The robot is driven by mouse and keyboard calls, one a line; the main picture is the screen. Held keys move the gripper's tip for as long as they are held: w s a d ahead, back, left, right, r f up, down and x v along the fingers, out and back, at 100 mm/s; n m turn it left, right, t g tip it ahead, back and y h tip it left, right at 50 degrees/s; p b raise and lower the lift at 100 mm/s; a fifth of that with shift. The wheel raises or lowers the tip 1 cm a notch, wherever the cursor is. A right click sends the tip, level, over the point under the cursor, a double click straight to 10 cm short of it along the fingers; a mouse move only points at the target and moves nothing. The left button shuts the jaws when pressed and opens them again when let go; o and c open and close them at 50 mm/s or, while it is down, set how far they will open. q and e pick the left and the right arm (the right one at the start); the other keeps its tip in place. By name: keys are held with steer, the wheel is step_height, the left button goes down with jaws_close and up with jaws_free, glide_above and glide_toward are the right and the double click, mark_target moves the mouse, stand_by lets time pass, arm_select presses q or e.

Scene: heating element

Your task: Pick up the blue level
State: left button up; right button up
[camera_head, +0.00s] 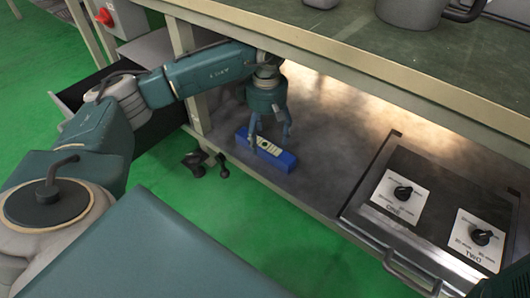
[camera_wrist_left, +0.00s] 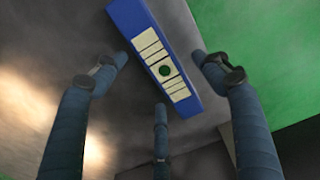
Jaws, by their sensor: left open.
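The blue level (camera_head: 285,160) lies on the grey lower shelf of the bench near its front edge. It is a blue bar with a pale marked face. My left gripper (camera_head: 268,138) points down over the level, with its fingers open around or just above it; contact cannot be told. In the left wrist view the level (camera_wrist_left: 188,100) runs diagonally between the spread fingers of the left gripper (camera_wrist_left: 163,88), and a round dark spot shows on its face. My right gripper is not in view.
The bench top (camera_head: 340,35) overhangs the shelf, just above my left wrist. A panel with two dials (camera_head: 403,192) and a front handle sits right of the level. Small dark objects (camera_head: 195,162) are beside the shelf's front edge. Green floor lies in front.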

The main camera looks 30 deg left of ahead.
mark_target(267, 143)
arm_select(q)
step_height(267, 143, down, 4)
steer(key=b, duration=0.3)
steer(key=shift+w, duration=0.1)
steer(key=shift+r, duration=0.1)
steer(key=c, duration=1.4)
steer(key=shift+c, duration=0.2)
